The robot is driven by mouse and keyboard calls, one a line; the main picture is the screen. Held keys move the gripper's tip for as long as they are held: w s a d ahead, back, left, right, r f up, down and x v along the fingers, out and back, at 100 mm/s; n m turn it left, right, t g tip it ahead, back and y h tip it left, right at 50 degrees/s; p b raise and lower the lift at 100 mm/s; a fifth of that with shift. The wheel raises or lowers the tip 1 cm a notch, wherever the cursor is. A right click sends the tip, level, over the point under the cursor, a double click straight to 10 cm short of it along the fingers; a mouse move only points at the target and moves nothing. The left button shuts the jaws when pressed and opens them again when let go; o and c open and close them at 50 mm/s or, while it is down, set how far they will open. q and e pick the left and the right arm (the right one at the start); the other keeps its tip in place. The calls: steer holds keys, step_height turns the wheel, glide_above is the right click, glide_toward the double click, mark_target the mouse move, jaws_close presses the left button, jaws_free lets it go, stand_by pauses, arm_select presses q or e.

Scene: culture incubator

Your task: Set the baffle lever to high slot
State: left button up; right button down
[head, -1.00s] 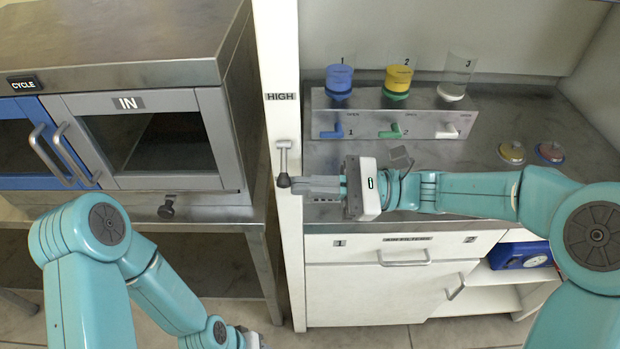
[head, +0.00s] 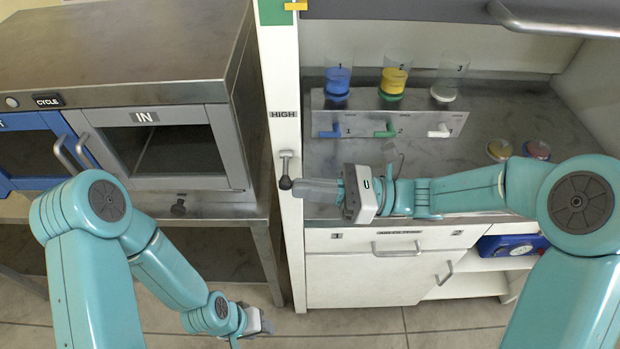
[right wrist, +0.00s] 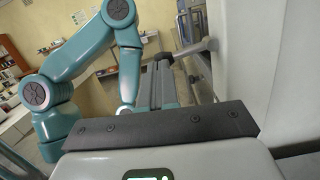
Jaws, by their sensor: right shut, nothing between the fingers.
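The baffle lever (head: 286,168) is a small metal bar with a dark round knob (head: 285,183), on the white post below the HIGH label (head: 283,114). The bar hangs down, knob lowest. My right gripper (head: 298,188) comes in from the right, shut and empty, with its fingertips right at the knob; whether they touch it I cannot tell. In the right wrist view its grey fingers (right wrist: 158,85) point away from the camera. My left gripper (head: 264,328) is low at the bottom of the head view, small and partly hidden, its jaw state unclear.
A steel unit with an IN door (head: 150,145) stands left of the post. At right are a valve rack (head: 390,118) with blue, yellow and clear cups, two small dishes (head: 500,149) on the counter, and a white cabinet (head: 365,275) below.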

steer(key=shift+s+r+m+t+p, duration=0.1)
steer(key=shift+r+m+p, duration=0.25)
steer(key=shift+m+p, duration=0.45)
steer(key=shift+w+r+m+t+p, duration=0.1)
steer(key=shift+r+m+p, duration=0.2)
steer(key=shift+m+p, duration=0.45)
steer(key=shift+s+r+m+t+p, duration=0.1)
steer(key=shift+r+m+p, duration=0.35)
steer(key=shift+p, duration=0.55)
steer(key=shift+m+p, duration=0.35)
steer(key=shift+m, duration=0.05)
steer(key=shift+r+p, duration=0.4)
steer(key=shift+p, duration=0.2)
